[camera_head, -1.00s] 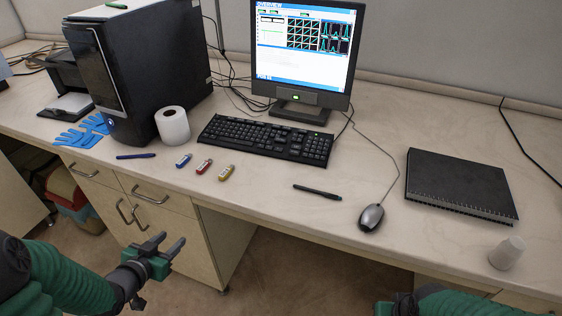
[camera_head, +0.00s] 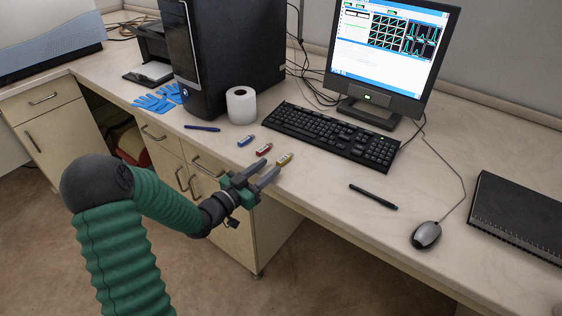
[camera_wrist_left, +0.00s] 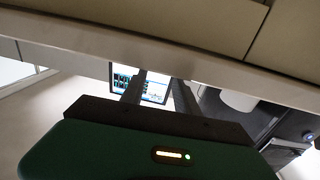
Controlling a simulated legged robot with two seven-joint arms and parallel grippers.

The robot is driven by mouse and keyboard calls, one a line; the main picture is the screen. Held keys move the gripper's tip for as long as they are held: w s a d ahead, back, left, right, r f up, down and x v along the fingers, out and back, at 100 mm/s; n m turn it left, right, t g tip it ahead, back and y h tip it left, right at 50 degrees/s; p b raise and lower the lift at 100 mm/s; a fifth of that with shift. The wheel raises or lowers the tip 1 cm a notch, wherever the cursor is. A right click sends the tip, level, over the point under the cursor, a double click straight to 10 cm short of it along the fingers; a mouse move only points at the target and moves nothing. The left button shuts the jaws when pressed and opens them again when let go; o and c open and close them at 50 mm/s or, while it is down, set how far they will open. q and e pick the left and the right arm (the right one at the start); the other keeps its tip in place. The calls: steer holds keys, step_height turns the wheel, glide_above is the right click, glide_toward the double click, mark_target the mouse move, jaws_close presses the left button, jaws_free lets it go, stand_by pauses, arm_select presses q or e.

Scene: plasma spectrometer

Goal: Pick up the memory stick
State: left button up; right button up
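Three small memory sticks lie in a row on the desk near its front edge: a blue one (camera_head: 245,141), a red one (camera_head: 264,149) and a yellow one (camera_head: 285,158). My left gripper (camera_head: 270,166) is open and empty, at the desk's front edge just in front of the red and yellow sticks. In the head view its fingertips come close to them; contact cannot be told. In the left wrist view the two fingers (camera_wrist_left: 158,85) stand apart with nothing between them, and no stick can be made out. My right gripper is out of view.
A black pen (camera_head: 373,197), a mouse (camera_head: 426,235) and a notebook (camera_head: 520,215) are to the right. Drawers (camera_head: 160,137) are below the desk's front edge.

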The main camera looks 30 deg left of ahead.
mark_target(279, 161)
arm_select(q)
steer(key=w, duration=0.3)
steer(key=w+d+f, duration=0.1)
steer(key=w, duration=0.1)
steer(key=shift+w+d, duration=0.1)
steer(key=shift+w, duration=0.05)
steer(key=shift+w+d, duration=0.1)
steer(key=shift+w, duration=0.25)
steer(key=shift+s+r, duration=0.25)
steer(key=shift+s, duration=0.05)
steer(key=shift+w+f, duration=0.15)
steer(key=c, duration=0.4)
jaws_close()
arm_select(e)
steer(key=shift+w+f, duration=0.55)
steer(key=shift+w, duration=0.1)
